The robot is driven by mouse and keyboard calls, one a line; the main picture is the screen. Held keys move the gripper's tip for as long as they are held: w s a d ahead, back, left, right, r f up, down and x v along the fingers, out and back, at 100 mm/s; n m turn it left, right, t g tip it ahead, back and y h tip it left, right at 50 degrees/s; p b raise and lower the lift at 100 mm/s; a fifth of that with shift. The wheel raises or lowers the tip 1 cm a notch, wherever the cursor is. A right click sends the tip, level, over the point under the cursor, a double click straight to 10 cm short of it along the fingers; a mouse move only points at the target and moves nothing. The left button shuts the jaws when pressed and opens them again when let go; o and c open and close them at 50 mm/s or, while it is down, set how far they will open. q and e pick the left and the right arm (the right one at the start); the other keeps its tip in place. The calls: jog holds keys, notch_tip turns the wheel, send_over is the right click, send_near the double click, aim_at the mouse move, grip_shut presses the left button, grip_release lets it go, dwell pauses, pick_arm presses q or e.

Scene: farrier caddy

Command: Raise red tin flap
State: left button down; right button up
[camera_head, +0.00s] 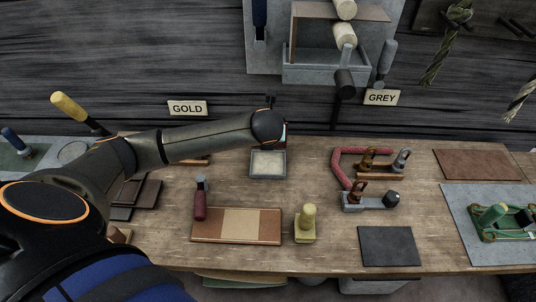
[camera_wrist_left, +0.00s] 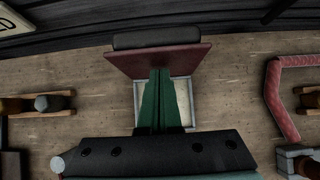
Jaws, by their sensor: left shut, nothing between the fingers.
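The tin (camera_head: 268,163) is a small grey open box with a pale cream inside, standing at the back middle of the table. In the left wrist view, the tin's rim (camera_wrist_left: 190,122) shows on both sides of my fingers. The red flap (camera_wrist_left: 185,59) stands off the opening at the tin's far side, with a dark bar along its far edge. My left gripper (camera_wrist_left: 160,73) is shut and empty, its green fingers reaching over the tin to the flap's near edge. I cannot tell whether they touch. My wrist hides the flap in the head view.
A red padded bar (camera_head: 346,166) and metal fittings (camera_head: 372,200) lie right of the tin. A brown board (camera_head: 262,225) and a yellow-handled block (camera_head: 306,225) are in front. A grey tray rack (camera_head: 325,75) hangs on the wall behind. Bare wood surrounds the tin.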

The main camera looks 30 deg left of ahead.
pick_arm(q)
jog(key=shift+s+d+f, duration=0.3)
jog(key=shift+s+d, duration=0.1)
jog(key=shift+s, duration=0.25)
jog(key=shift+s+d+f, duration=0.25)
jog(key=shift+s+d, duration=0.15)
jog(key=shift+s, duration=0.3)
jog(key=shift+s+d+f, duration=0.3)
jog(key=shift+s+d, duration=0.1)
jog(key=shift+s, duration=0.25)
jog(key=v, duration=1.2)
jog(key=shift+s+r, duration=0.15)
jog(key=shift+s, duration=0.1)
jog(key=shift+s+d, duration=0.1)
jog(key=shift+d, duration=0.05)
